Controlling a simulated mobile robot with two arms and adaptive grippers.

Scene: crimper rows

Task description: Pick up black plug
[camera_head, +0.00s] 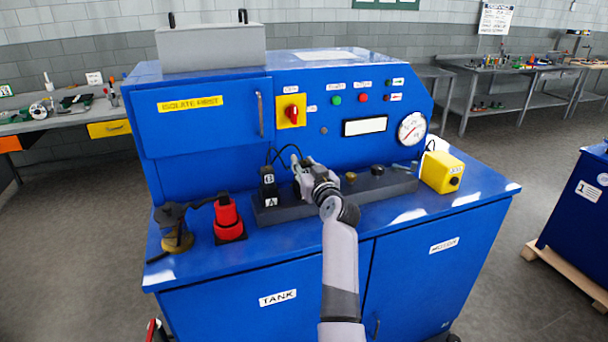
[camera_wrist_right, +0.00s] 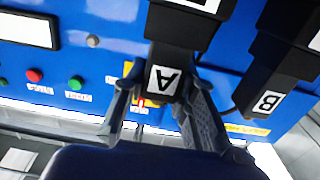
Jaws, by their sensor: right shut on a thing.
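My right gripper (camera_head: 303,175) is at the back of the bench top, above the dark strip (camera_head: 300,206). In the wrist view its fingers (camera_wrist_right: 168,115) are shut on a black plug (camera_wrist_right: 165,88) with a white A label. A wider black block with a white label adjoins this plug. I cannot tell whether the plug is still seated in it. A second black plug (camera_head: 267,178), marked B, stands just left of the gripper on a black block labelled A. It also shows in the wrist view (camera_wrist_right: 262,95). My left gripper is not in view.
A red-and-black device (camera_head: 228,218) and a dark brass-based part (camera_head: 176,228) stand at the left. Round fittings (camera_head: 377,170) and a yellow box (camera_head: 441,172) lie to the right. The blue panel (camera_head: 340,105) rises close behind. The front bench strip is mostly clear.

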